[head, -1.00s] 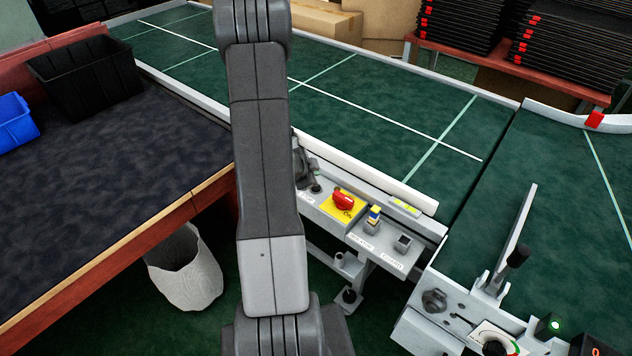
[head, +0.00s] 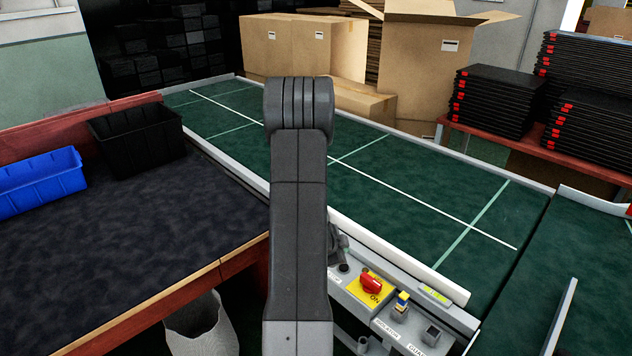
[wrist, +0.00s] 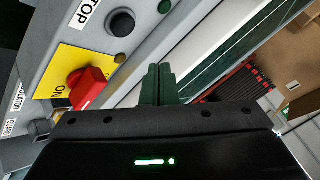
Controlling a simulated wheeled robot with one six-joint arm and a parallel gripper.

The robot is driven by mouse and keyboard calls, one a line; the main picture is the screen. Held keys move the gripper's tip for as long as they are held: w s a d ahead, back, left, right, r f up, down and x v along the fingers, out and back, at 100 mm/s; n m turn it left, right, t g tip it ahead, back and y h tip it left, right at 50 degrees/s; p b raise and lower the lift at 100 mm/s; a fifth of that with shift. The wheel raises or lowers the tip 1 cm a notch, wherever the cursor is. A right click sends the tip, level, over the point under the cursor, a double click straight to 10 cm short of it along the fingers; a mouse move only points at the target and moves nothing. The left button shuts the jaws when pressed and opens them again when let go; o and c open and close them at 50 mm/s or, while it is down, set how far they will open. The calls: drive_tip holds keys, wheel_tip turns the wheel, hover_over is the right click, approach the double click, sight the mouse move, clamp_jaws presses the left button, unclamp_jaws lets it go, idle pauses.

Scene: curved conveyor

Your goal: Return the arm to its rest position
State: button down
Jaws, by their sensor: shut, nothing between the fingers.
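My gripper (wrist: 158,84) shows in the wrist view with its two dark green fingers together and nothing between them. It is in front of the conveyor's control panel, with the red rotary switch (wrist: 86,88) on its yellow plate to the left of the fingers. In the head view my arm stands upright in the middle of the picture, in front of the green conveyor (head: 420,185). The red switch (head: 371,282) shows just right of the arm.
A dark-topped table (head: 110,235) at left holds a blue bin (head: 40,185) and a black bin (head: 135,140). Cardboard boxes (head: 290,45) and stacked black trays (head: 495,105) stand behind the conveyor. A white waste bin (head: 203,325) is under the table.

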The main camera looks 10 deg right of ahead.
wheel_tip(320, 180, down, 2)
drive_tip(key=shift+f+b, duration=0.1)
drive_tip(key=shift+b, duration=0.85)
drive_tip(key=shift+w+r+b, duration=0.1)
drive_tip(key=shift+r+b, duration=0.2)
drive_tip(key=shift+b, duration=0.15)
wheel_tip(320, 180, up, 3)
drive_tip(key=shift+f+p, duration=0.2)
drive_tip(key=shift+p, duration=0.85)
wheel_tip(320, 180, up, 3)
drive_tip(key=p, duration=0.3)
